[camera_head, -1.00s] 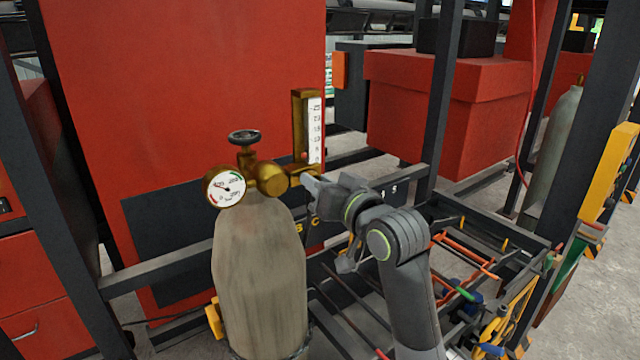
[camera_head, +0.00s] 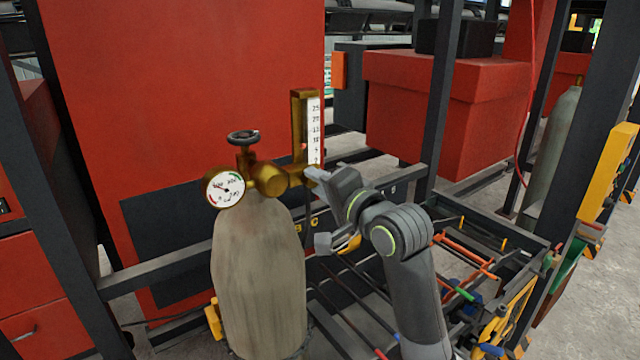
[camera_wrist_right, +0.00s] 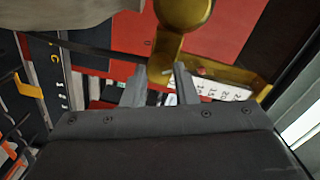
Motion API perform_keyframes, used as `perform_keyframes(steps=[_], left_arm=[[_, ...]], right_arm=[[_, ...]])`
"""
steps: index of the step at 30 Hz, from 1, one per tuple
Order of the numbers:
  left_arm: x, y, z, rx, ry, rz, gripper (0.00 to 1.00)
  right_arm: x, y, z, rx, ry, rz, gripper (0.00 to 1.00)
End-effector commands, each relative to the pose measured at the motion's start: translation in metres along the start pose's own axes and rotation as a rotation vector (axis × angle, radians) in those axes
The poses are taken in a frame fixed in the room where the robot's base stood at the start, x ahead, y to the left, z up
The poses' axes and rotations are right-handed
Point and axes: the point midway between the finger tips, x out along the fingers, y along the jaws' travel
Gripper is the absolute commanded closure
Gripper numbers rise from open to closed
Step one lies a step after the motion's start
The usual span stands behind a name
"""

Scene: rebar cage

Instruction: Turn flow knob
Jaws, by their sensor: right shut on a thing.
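A grey gas cylinder (camera_head: 258,275) stands upright with a brass regulator (camera_head: 270,178) on top. The regulator carries a round dial gauge (camera_head: 225,189) and a dark handwheel (camera_head: 243,137). To its right is an upright brass flow meter (camera_head: 298,125) with a white numbered scale (camera_head: 315,130). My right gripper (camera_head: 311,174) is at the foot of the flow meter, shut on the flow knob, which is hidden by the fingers. In the right wrist view the two fingers (camera_wrist_right: 161,76) point at the brass body (camera_wrist_right: 182,14), a gap between them. My left gripper is out of view.
A red cabinet wall (camera_head: 180,90) stands behind the cylinder. Dark frame posts (camera_head: 445,100) and a red box (camera_head: 450,110) are behind my right arm. A rack with bars and tools (camera_head: 480,265) lies below it at the right.

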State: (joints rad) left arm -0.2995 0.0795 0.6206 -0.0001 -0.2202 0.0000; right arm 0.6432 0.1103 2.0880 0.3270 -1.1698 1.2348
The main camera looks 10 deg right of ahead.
Motion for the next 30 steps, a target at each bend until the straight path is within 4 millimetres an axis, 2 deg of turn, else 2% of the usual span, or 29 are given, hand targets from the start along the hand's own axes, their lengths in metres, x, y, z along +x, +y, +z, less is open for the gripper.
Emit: perform_keyframes(steps=[11, 26, 27, 30], left_arm=[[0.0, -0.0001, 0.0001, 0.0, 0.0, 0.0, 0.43], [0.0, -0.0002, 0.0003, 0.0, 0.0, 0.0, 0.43], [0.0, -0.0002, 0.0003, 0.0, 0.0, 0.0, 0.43], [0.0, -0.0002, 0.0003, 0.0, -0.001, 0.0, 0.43]], right_arm=[[0.0002, 0.0003, -0.0004, 0.148, -0.007, -0.001, 0.97], [0.0001, 0.0002, -0.0004, 0.167, -0.007, -0.002, 0.97], [0.0001, 0.0002, -0.0004, 0.167, -0.007, -0.002, 0.73], [0.0001, 0.0002, -0.0003, 0.167, -0.007, -0.002, 0.6]])
